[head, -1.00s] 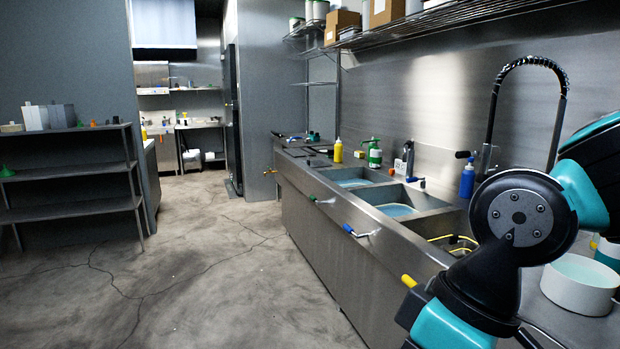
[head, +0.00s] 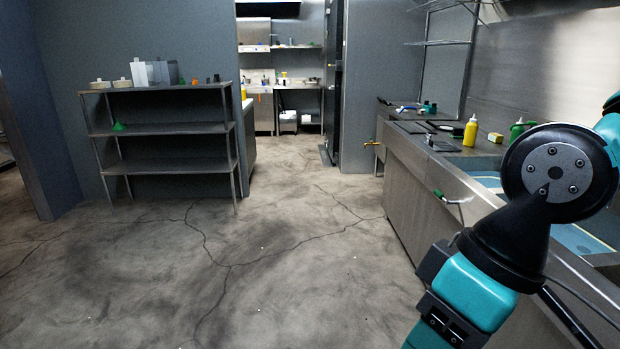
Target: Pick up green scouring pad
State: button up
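I cannot make out a green scouring pad for certain in the head view. A small teal-green item (head: 428,108) sits at the counter's far end, too small to identify. My black and teal arm fills the right side and hides part of the sink counter. My gripper is outside the picture, so its fingers and anything in them cannot be seen.
The steel sink counter (head: 415,190) runs along the right, with a green-handled lever (head: 452,197) jutting from its front. A dark shelf unit (head: 165,129) stands left, with a green funnel (head: 119,126) on it. The cracked concrete floor (head: 270,285) between them is clear.

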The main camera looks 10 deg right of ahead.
aim_at(457, 133)
jog(key=u, duration=0.2)
jog(key=i, duration=4.1)
jog(key=z, duration=0.3)
jog(key=i, duration=1.6)
jog(key=z, duration=1.55)
jog(key=i, duration=1.05)
jog(key=z, duration=1.2)
jog(key=i, duration=0.6)
jog(key=z, duration=0.25)
